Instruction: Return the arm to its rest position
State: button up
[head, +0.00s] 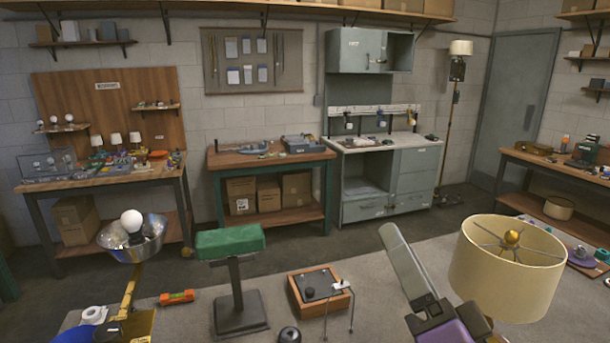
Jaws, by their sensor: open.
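I cannot make out my gripper's fingers anywhere in the head view. A grey, flat, slanted piece with a dark joint and a purple part below it rises at the bottom right of centre; I cannot tell whether it is part of my arm. Right beside it stands a cream lampshade (507,268) with a brass knob at its top centre. At the lower left, a silver bowl-shaped reflector (150,248) holds a white round bulb (131,220) above a yellow arm. A green padded block (230,241) sits on a dark stand between them.
A wooden box with a dark top (308,283) and an orange level (177,297) lie on the grey near surface. Wooden benches (265,155) and a grey cabinet (416,180) line the back wall. Another bench (580,177) is at right. Open floor lies between.

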jog(key=s+d+f+h+b, duration=0.1)
jog(key=s+d+f+h, duration=0.25)
jog(key=s+f, duration=0.3)
jog(key=s+d+f+h+b, duration=0.1)
jog(key=s+d+f+h, duration=0.2)
jog(key=s+f+h, duration=0.35)
jog(key=s+f+n+g+y+b, duration=0.2)
jog(key=s+f+n+g+y, duration=0.2)
jog(key=s+f, duration=1.5)
jog(key=s+n+g, duration=0.2)
jog(key=n+g, duration=0.1)
jog(key=shift+s+d+f+n+y, duration=0.25)
jog(key=shift+s+d+n+y, duration=0.05)
jog(key=shift+s, duration=0.1)
